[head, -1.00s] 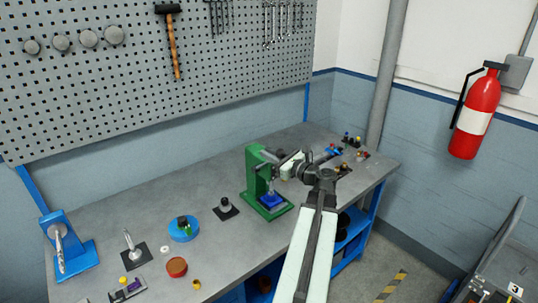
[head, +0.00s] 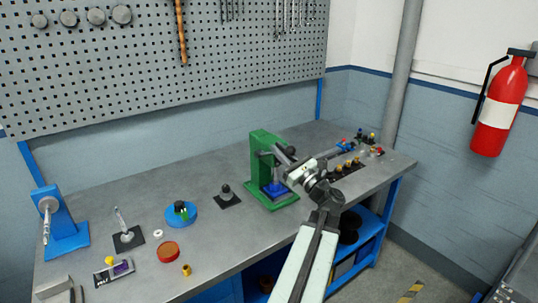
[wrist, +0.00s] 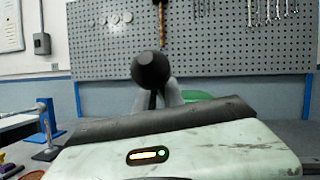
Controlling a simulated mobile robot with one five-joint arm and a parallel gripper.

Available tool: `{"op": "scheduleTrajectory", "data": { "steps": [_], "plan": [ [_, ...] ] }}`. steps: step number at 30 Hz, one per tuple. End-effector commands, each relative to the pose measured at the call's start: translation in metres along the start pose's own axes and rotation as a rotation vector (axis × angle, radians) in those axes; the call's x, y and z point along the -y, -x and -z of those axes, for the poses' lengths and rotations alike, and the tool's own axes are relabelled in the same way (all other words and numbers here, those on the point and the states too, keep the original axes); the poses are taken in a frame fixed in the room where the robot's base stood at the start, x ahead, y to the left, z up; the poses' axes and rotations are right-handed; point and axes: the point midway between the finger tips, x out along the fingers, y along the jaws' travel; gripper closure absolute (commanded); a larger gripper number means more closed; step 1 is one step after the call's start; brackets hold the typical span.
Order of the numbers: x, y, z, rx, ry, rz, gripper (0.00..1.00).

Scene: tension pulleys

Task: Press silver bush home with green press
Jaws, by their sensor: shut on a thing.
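The green press (head: 261,160) stands on the bench. A blue block (head: 275,189) sits on its base under the ram. I cannot make out the silver bush there; it is too small or hidden. The press lever ends in a black ball knob (head: 291,150), which looms large in the wrist view (wrist: 151,70). My gripper (head: 287,163) is at the lever, on the right side of the press. In the wrist view its grey fingers (wrist: 158,98) are close together just behind the knob, shut on the lever. My pale wrist housing hides the lower part of that view.
A blue fixture with a green part (head: 181,213), a black-based post (head: 227,196), a red dish (head: 168,251) and a blue stand (head: 60,228) are on the left of the bench. Small coloured parts (head: 350,166) crowd the right end. A pegboard (head: 150,70) stands behind.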

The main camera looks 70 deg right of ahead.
Motion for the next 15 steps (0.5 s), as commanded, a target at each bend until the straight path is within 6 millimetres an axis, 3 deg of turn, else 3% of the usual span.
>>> {"op": "scheduleTrajectory", "data": {
  "steps": [15],
  "plan": [
    [0.0030,0.0060,-0.0004,-0.009,0.011,-0.007,1.00]
  ]
}}
